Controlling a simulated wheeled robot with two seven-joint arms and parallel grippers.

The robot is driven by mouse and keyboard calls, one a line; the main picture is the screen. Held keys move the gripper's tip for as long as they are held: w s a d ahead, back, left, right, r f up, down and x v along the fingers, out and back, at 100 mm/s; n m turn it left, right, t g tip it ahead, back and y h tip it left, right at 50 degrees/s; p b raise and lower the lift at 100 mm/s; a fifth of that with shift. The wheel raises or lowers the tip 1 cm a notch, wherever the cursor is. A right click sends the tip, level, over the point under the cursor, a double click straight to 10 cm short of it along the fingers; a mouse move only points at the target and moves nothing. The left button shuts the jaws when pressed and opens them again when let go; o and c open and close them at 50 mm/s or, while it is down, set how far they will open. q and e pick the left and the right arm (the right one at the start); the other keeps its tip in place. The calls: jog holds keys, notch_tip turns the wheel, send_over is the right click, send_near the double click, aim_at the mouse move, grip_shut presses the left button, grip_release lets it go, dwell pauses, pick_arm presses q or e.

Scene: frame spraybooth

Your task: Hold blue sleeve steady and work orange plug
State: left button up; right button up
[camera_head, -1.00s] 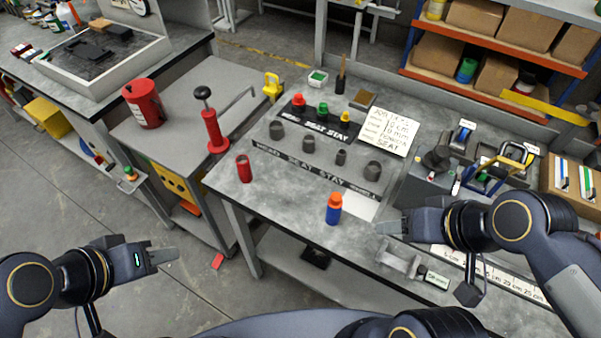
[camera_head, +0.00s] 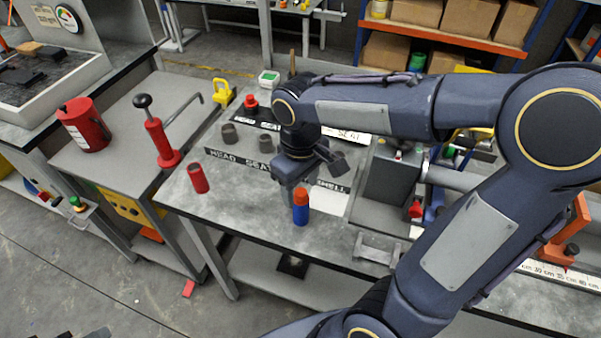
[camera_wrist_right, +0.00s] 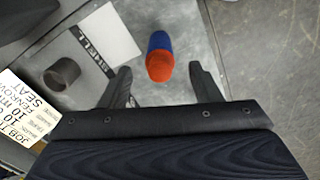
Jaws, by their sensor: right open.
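The blue sleeve (camera_head: 301,213) stands upright near the front edge of the grey workbench (camera_head: 255,215). The orange plug (camera_head: 301,196) sits on top of it. In the right wrist view, I look down on the orange plug (camera_wrist_right: 160,67) with the blue sleeve (camera_wrist_right: 159,40) showing behind it. My right gripper (camera_head: 294,184) points down at the plug from just above or behind it. Its open fingers lie on either side of the plug in the wrist view, with gaps and no visible contact. A dark sliver at the bottom left edge may be my left gripper; its jaws cannot be made out.
A red cylinder (camera_head: 199,178) stands left of the sleeve. Grey rings (camera_head: 230,134) stand behind it, some hidden by my right arm. A white card (camera_head: 333,199) lies right of the sleeve, and a grey bracket (camera_head: 377,248) sits at the front edge.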

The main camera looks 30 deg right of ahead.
aim_at(301, 192)
jog(key=shift+f, duration=1.25)
jog(key=c, duration=1)
jog(key=o, duration=1)
notch_tip(301, 192, up, 8)
jog(key=shift+f, duration=0.1)
jog(key=s+f+m+t+y, duration=0.1)
jog(key=s+m+t+y, duration=0.1)
jog(key=s, duration=0.4)
jog(key=s+a+f+m+t+y, duration=0.1)
jog(key=s+f+m+t, duration=0.1)
jog(key=s, duration=0.4)
jog(key=shift+m+t+y, duration=0.4)
jog(key=shift+m+t, duration=0.4)
